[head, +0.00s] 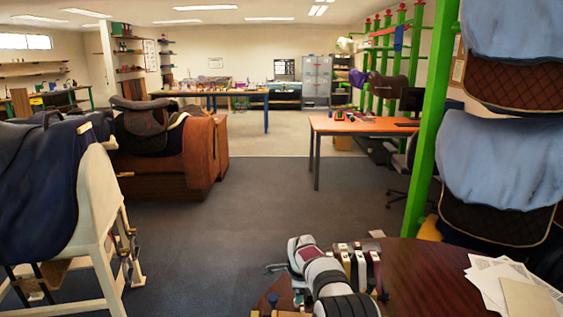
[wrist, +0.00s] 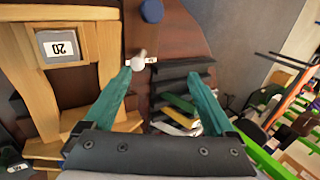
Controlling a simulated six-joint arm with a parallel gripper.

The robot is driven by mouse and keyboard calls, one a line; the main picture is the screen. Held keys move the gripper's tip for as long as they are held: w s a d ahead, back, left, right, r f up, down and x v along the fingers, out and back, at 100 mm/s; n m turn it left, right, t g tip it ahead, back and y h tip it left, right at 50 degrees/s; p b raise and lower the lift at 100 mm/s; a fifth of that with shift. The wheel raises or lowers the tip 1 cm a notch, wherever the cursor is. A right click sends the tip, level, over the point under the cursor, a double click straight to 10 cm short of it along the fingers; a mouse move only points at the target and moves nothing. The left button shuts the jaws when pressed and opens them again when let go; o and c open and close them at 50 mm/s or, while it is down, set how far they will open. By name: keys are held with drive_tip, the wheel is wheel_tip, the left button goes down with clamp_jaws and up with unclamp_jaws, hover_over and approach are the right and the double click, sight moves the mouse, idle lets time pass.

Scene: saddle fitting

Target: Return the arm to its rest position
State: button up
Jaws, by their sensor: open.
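My gripper (wrist: 160,73) shows in the wrist view with its two teal fingers spread apart. Nothing is held between them. The fingers are above a dark brown tabletop and a black slotted rack (wrist: 184,72). A small white-knobbed item (wrist: 138,62) lies near the left fingertip. In the head view, my white and grey arm is at the bottom centre, beside the dark red-brown table (head: 420,262). I cannot make out the fingers clearly there.
A round blue item (wrist: 151,10) is farther up. Papers (head: 487,278) lie on the table's right. A green rack post (head: 432,120) rises behind it. The grey floor (head: 260,215) is open.

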drive_tip(key=s+d+r+n+g, duration=0.1)
drive_tip(key=s+r+n, duration=0.1)
drive_tip(key=s+r, duration=0.5)
drive_tip(key=s+d+r+n+g, duration=0.1)
drive_tip(key=s+r+n, duration=0.15)
drive_tip(key=s, duration=0.75)
drive_tip(key=s+d+r+n+g, duration=0.15)
drive_tip(key=s+r, duration=0.25)
drive_tip(key=s, duration=0.5)
drive_tip(key=s+f+n+g+y, duration=0.1)
drive_tip(key=s+n, duration=0.2)
drive_tip(key=s, duration=0.9)
drive_tip(key=s+a+f+n+g, duration=0.1)
drive_tip(key=s+n, duration=0.2)
drive_tip(key=s, duration=0.9)
drive_tip(key=shift+s+a+f+y, duration=0.2)
drive_tip(key=shift+a+y, duration=0.05)
drive_tip(key=shift+y, duration=0.15)
